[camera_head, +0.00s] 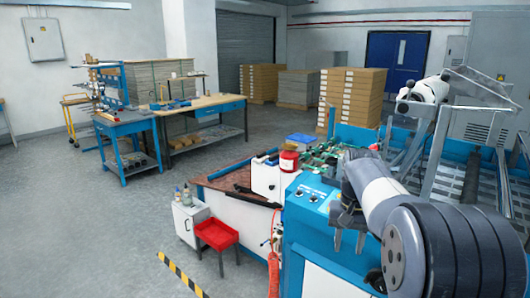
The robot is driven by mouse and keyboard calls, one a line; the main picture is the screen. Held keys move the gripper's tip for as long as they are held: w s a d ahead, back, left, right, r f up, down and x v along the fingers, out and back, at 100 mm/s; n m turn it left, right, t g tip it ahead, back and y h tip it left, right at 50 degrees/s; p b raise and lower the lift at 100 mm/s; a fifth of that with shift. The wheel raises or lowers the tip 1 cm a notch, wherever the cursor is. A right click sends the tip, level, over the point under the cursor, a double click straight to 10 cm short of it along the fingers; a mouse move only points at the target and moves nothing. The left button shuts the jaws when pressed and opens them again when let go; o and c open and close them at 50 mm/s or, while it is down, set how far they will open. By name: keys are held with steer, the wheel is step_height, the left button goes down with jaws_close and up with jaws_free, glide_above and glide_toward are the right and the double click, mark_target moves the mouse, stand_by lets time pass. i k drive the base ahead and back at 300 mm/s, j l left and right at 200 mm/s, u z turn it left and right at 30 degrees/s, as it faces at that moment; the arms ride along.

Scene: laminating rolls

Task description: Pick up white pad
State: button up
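I cannot make out a white pad for certain. A white block-like object (265,183) stands on the brown worktop (228,180), left of a red can with a white top (289,158). My gripper (349,241) hangs at the right of centre, in front of the blue machine (310,215), with its fingers pointing down. The two fingers are apart, and nothing shows between them. It is right of and below the white object in the picture, not touching it. My arm hides part of the machine behind it.
A red stool (216,233) and a white cabinet (190,219) with bottles on top stand beside the worktop. A metal frame (440,150) rises at the right. A wooden workbench (203,104) stands farther back left. The floor at left is clear.

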mark_target(261, 158)
steer(key=i+j+z, duration=0.15)
steer(key=i+j, duration=0.25)
steer(key=i, duration=0.2)
steer(key=i+j+z, duration=0.15)
steer(key=i+j, duration=0.35)
steer(key=i+j+z, duration=0.15)
steer(key=i+j, duration=0.4)
steer(key=i+j+z, duration=0.15)
steer(key=i+j, duration=0.45)
steer(key=i+j+z, duration=0.15)
steer(key=i+j, duration=0.3)
steer(key=j, duration=0.2)
